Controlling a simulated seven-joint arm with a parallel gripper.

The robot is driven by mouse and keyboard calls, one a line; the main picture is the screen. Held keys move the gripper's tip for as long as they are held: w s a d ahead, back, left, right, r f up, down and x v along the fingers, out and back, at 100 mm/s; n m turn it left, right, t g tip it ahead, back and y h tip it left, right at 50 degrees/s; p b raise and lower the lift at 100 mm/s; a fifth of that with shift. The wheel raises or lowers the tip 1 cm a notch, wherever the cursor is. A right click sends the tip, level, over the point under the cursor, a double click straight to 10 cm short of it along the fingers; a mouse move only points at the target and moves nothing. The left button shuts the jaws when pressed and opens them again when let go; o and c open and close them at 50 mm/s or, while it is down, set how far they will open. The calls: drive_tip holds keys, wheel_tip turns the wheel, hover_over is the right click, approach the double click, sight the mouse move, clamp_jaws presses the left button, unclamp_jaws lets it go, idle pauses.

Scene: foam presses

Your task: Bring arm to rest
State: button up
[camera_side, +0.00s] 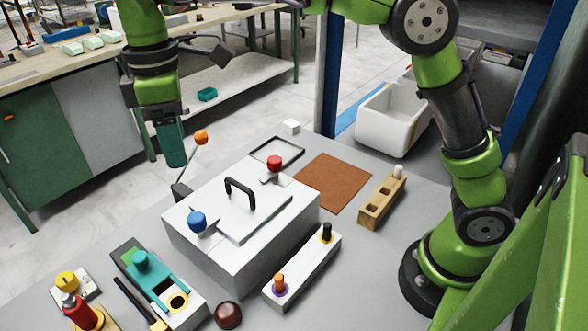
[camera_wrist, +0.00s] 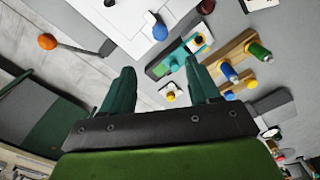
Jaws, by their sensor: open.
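My gripper (camera_side: 173,150) hangs at the left in the side view, in the air beyond the far left edge of the grey table (camera_side: 225,165). In the wrist view my gripper (camera_wrist: 160,82) shows two dark green fingers spread apart with nothing between them. The white press box (camera_side: 245,225) stands mid-table with a black handle, a red knob (camera_side: 274,163) and a blue knob (camera_side: 197,221). A lever with an orange ball (camera_side: 201,137) rises at its left side, close to my gripper but apart from it.
A teal press (camera_side: 141,260), a red bottle (camera_side: 72,303) and a dark red button (camera_side: 228,315) stand at the front left. A white block with pegs (camera_side: 303,268), a wooden holder (camera_side: 382,200) and a brown mat (camera_side: 333,182) lie to the right. A white bin (camera_side: 385,125) stands behind.

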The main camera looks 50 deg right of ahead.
drive_tip(key=shift+r, duration=0.2)
drive_tip(key=s+d+f+m+t+y, duration=0.1)
drive_tip(key=s+d+f+m+t, duration=0.1)
drive_tip(key=s+d+m, duration=0.5)
drive_tip(key=s+d+f+m+t+y, duration=0.1)
drive_tip(key=s+d+m+t, duration=0.4)
drive_tip(key=d, duration=0.9)
drive_tip(key=s+f+m, duration=0.1)
drive_tip(key=s+m, duration=0.2)
drive_tip(key=s, duration=0.1)
drive_tip(key=shift+s+d+f, duration=0.15)
drive_tip(key=shift+s+f, duration=0.05)
drive_tip(key=shift+f, duration=0.05)
